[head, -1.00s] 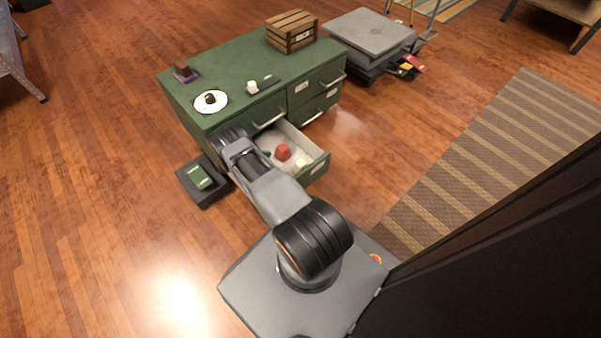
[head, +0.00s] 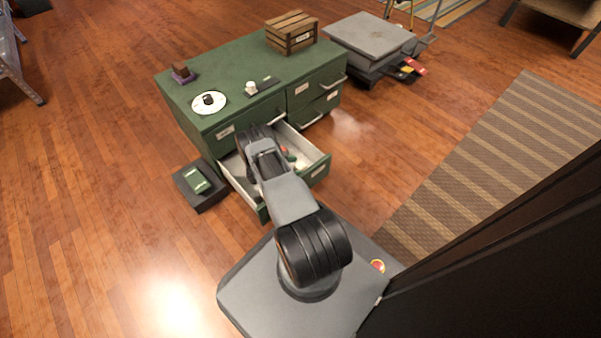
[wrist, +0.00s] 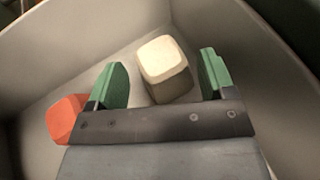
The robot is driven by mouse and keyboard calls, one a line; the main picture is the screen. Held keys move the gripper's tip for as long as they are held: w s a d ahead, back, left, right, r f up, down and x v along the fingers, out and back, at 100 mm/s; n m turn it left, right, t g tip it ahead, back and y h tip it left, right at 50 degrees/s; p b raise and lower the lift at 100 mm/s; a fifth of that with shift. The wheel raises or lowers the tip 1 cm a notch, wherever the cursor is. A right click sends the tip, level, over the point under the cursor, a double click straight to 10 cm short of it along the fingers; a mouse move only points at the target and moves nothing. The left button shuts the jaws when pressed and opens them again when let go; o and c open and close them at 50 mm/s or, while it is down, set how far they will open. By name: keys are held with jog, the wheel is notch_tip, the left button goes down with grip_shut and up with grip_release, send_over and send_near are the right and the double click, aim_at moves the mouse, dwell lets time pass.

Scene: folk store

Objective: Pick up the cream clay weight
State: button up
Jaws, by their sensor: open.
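The cream clay weight (wrist: 164,68) is a blocky piece with rounded edges on the floor of the open drawer. In the wrist view my gripper (wrist: 162,80) is open, with one green finger on each side of the weight. The weight's near end lies between the fingers, and gaps show on both sides. In the head view my arm reaches into the open drawer (head: 322,166) and hides the gripper's fingertips; the cream weight is hard to make out there.
A red-orange block (wrist: 66,118) lies left of my left finger in the drawer. The drawer walls (wrist: 225,30) stand close around. The green cabinet (head: 215,75) carries a white plate (head: 196,104) and a wooden crate (head: 291,42). A dark tray (head: 210,200) sits on the floor.

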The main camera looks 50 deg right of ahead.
jog(key=shift+x, duration=1)
jog(key=shift+c, duration=0.2)
jog(key=c, duration=0.8)
jog(key=shift+r, duration=0.1)
